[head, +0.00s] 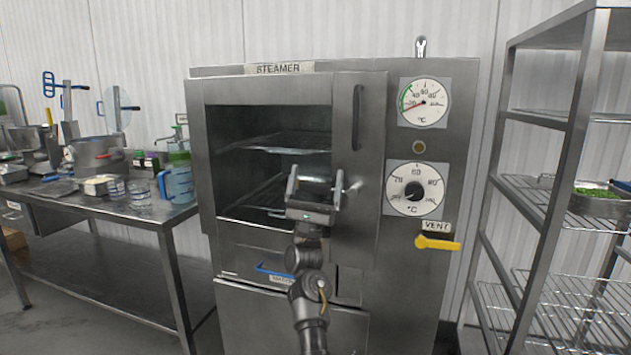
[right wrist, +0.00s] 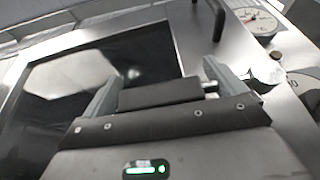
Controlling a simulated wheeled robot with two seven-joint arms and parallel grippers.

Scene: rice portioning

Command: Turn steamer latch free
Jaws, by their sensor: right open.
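The steamer (head: 230,125) is a steel cabinet with a dark window, through which wire racks show; its door appears closed. The latch (head: 353,187) is a small shiny metal piece on the door's right part, below the dark vertical handle (head: 356,118). My right gripper (head: 315,180) is open in front of the window, its fingers spread left and right. Its right finger is close beside the latch; I cannot tell if they touch. In the right wrist view, nothing clear lies between the fingers (right wrist: 155,82), and a bright metal piece, seemingly the latch (right wrist: 264,70), is right of the right finger. My left gripper is not in view.
Two dials and a yellow vent lever (head: 437,243) are on the steamer's right panel. A blue handle (head: 274,271) is low on its front. A wire shelf rack (head: 545,118) stands at right. A steel table (head: 125,216) with a blue jug (head: 180,185) stands at left.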

